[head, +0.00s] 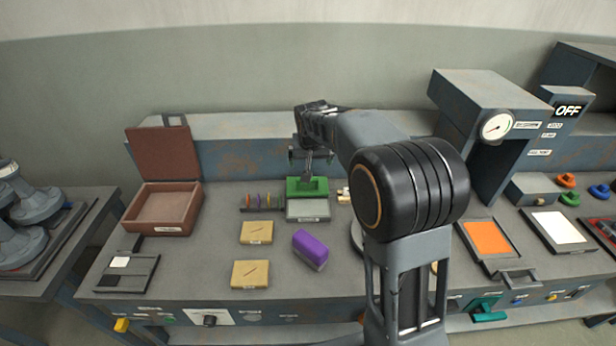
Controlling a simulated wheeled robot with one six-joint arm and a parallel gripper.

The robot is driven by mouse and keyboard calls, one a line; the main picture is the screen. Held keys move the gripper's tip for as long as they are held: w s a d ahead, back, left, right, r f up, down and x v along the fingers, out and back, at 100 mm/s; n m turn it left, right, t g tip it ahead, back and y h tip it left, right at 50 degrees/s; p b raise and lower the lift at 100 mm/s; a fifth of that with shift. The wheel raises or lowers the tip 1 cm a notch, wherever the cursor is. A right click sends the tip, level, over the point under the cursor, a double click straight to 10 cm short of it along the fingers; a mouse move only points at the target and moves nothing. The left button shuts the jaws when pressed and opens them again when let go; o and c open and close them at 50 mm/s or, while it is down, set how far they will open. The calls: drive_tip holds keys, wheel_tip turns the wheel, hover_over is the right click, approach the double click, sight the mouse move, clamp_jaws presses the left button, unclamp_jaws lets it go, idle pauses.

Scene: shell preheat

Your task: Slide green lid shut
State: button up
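The green lid (322,187) is a flat green piece with a raised part, at the back middle of the bench. It lies at the rear of a grey box or tray (308,216), whose grey top shows in front of it. How far the lid covers the box I cannot tell. My gripper (308,174) points down at the lid, its fingertips at or just above it. The fingers are small and dark here, so I cannot tell whether they touch or grip the lid.
A purple block (311,249) lies in front of the grey box. Two tan plates (256,232) (250,274) lie to its left. A rack of coloured discs (262,203) stands close on the left. An open brown box (162,208) is farther left. An orange panel (488,238) is right.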

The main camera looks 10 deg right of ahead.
drive_tip(key=x, duration=0.5)
drive_tip(key=w+p+x, duration=0.1)
drive_tip(key=x, duration=0.4)
drive_tip(key=w+r+x, duration=0.1)
drive_tip(key=x, duration=0.5)
drive_tip(key=shift+w+f+p, duration=0.15)
drive_tip(key=shift+p, duration=0.15)
